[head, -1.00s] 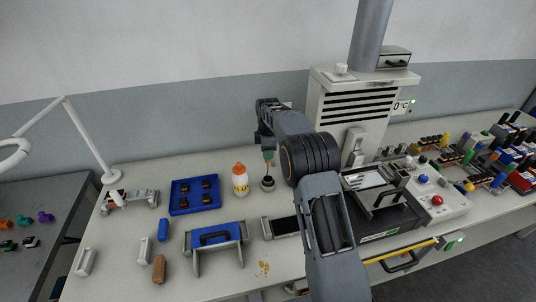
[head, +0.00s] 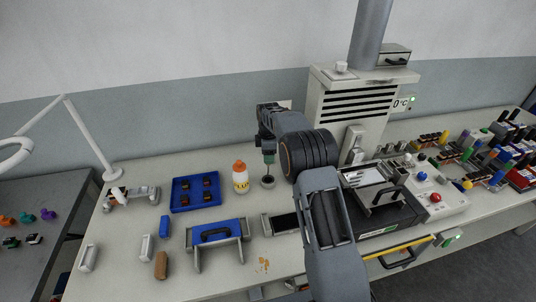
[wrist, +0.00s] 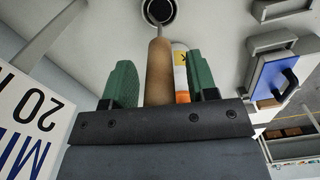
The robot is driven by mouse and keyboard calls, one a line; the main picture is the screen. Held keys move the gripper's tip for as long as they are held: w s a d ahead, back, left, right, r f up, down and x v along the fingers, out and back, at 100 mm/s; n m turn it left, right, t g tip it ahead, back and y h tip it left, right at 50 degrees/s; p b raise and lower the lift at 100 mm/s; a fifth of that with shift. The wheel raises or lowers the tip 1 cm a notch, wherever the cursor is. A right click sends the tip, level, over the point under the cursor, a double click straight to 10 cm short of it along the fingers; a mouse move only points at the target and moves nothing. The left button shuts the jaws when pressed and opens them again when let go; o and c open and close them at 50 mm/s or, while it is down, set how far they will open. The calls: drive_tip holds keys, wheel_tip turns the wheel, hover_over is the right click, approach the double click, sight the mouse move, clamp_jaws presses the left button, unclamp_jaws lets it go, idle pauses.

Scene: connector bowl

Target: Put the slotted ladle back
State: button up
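The slotted ladle shows in the wrist view as a brown wooden handle (wrist: 158,75) with a thin metal shaft leading to a dark round holder (wrist: 160,11). In the head view the holder (head: 268,181) stands on the bench right of the white bottle, with the shaft upright over it. My gripper (head: 269,158) points down above the holder. In the wrist view its green fingers (wrist: 162,85) stand apart on both sides of the handle, with a visible gap at the right. The ladle's bowl end is too small to make out.
A white bottle with an orange cap (head: 240,178) stands close left of the holder. A blue tray (head: 196,193) lies farther left, and a blue box with a handle (head: 216,235) is in front. A grey vented machine (head: 358,105) stands behind right of my arm.

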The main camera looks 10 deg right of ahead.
idle(0.4)
wheel_tip(320, 180, up, 13)
drive_tip(key=shift+a+r+b, duration=0.1)
drive_tip(key=shift+r+b, duration=0.05)
drive_tip(key=shift+b, duration=0.5)
drive_tip(key=s+r+m+t, duration=0.2)
drive_tip(key=s+r+m, duration=0.5)
drive_tip(key=s, duration=0.6)
drive_tip(key=s+f+m+t, duration=0.1)
drive_tip(key=s+f+m, duration=0.3)
drive_tip(key=s, duration=0.6)
drive_tip(key=s+f+m+t, duration=0.1)
drive_tip(key=s+f+m, duration=0.2)
drive_tip(key=s, duration=0.7)
drive_tip(key=shift+s+f+m, duration=0.3)
drive_tip(key=shift+f+m, duration=0.05)
drive_tip(key=shift+m, duration=0.75)
